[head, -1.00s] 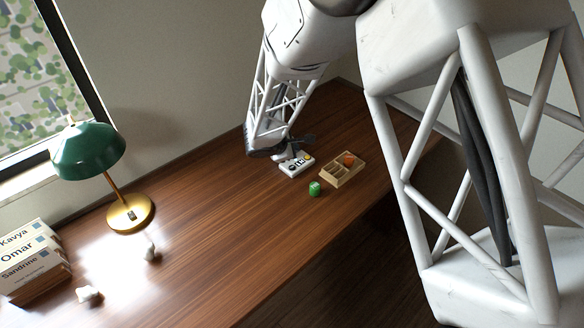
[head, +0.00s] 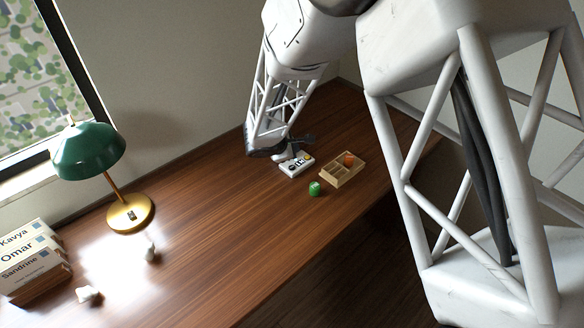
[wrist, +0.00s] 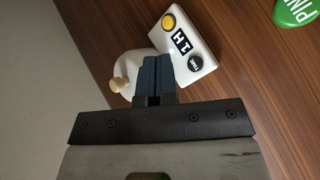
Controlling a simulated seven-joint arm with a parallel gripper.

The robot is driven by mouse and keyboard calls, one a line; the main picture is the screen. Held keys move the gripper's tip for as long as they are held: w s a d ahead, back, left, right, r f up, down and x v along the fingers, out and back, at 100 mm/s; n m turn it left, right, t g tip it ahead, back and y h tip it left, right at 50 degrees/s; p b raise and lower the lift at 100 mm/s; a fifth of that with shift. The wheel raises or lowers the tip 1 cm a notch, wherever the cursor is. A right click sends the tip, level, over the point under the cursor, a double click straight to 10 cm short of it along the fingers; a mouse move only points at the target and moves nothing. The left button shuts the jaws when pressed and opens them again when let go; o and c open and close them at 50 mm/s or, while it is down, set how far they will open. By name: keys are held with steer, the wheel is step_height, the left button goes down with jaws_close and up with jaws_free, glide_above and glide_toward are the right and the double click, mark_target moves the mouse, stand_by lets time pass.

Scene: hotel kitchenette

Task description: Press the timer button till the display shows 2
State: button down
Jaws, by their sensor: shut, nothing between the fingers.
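The timer is a small white box (wrist: 193,42) in the wrist view, with a yellow round button (wrist: 168,22), a black round button (wrist: 195,63) with small lettering, and a display (wrist: 181,42) between them showing a 1 beside an H. In the head view the timer (head: 296,165) sits on the desk below my gripper. My gripper (wrist: 152,62) is shut and empty, its dark fingertips at the timer's near edge, beside the display and black button in the picture. I cannot tell whether they touch the box.
A white rounded thing with a tan knob (wrist: 120,85) is partly hidden by my fingers. A green object (head: 315,188) and a divided wooden tray (head: 346,179) holding an orange piece (head: 348,159) stand close to the timer.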

mark_target(293, 169)
steer(key=shift+r, duration=0.15)
stand_by(0.8)
step_height(293, 169, up, 4)
steer(key=shift+f, duration=0.25)
steer(key=shift+f, duration=0.1)
stand_by(0.4)
steer(key=shift+f, duration=4.3)
steer(key=shift+f, duration=0.75)
steer(key=shift+r, duration=0.8)
